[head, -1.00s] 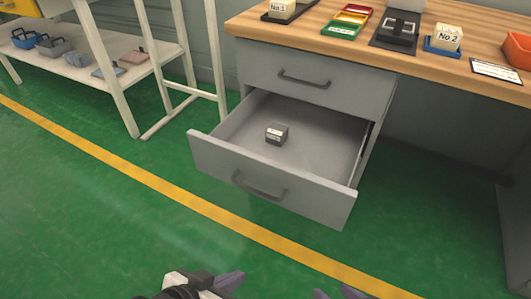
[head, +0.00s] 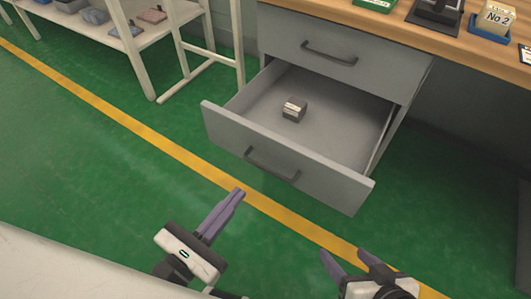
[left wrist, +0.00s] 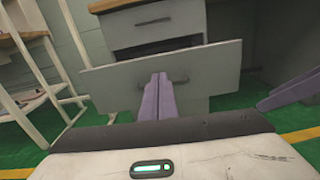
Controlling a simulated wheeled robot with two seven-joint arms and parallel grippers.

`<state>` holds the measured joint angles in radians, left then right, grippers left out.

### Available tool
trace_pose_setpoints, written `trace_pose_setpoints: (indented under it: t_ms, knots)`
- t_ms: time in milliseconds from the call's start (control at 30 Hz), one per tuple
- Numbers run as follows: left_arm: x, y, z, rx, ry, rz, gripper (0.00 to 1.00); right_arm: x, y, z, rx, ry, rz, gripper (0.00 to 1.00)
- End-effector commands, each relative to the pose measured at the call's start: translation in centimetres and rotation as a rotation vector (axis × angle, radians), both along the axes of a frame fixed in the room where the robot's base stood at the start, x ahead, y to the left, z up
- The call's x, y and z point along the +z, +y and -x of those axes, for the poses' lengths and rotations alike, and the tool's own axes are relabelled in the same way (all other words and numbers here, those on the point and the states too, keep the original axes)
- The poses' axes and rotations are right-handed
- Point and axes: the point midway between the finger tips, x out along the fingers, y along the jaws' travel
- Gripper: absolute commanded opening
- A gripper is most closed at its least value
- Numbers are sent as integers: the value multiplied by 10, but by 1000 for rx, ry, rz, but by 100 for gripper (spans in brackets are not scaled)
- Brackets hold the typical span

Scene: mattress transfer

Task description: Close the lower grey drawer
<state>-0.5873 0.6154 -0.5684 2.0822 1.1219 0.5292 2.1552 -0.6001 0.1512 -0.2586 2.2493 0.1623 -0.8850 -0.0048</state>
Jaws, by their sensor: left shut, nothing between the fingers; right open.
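The lower grey drawer (head: 283,160) is pulled well out of the desk pedestal, with a dark bar handle (head: 271,164) on its front. A small grey block with a pale label (head: 293,109) lies inside it. My left gripper (head: 237,192) is shut and empty, in front of the drawer and apart from it, pointing toward the front panel. In the left wrist view its fingers (left wrist: 158,82) overlap the drawer front (left wrist: 210,72), covering part of the handle. My right gripper (head: 343,262) is open and empty at the lower right, in front of the drawer.
The shut upper drawer (head: 335,50) sits above, under the wooden desktop (head: 385,30) with holders and a "No 2" box (head: 492,18). A white shelf rack (head: 140,60) stands at the left. Green floor with a yellow line (head: 150,130) lies clear before the drawer.

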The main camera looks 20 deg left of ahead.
Motion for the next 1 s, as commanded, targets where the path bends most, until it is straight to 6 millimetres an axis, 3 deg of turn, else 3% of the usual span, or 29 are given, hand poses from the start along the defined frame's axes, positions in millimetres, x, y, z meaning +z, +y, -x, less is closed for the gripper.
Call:
trace_pose_setpoints:
  t_ms: [233,700,1000]
  knots:
    - [1,-2,-22,21,10,51,0,-3,0,4,-1,9,0,64]
    - [2,-31,-112,19,10,47,0,5,-3,1,-22,-21,-5,64]
    - [0,-38,-133,18,12,46,0,3,-5,5,-29,-17,-5,64]
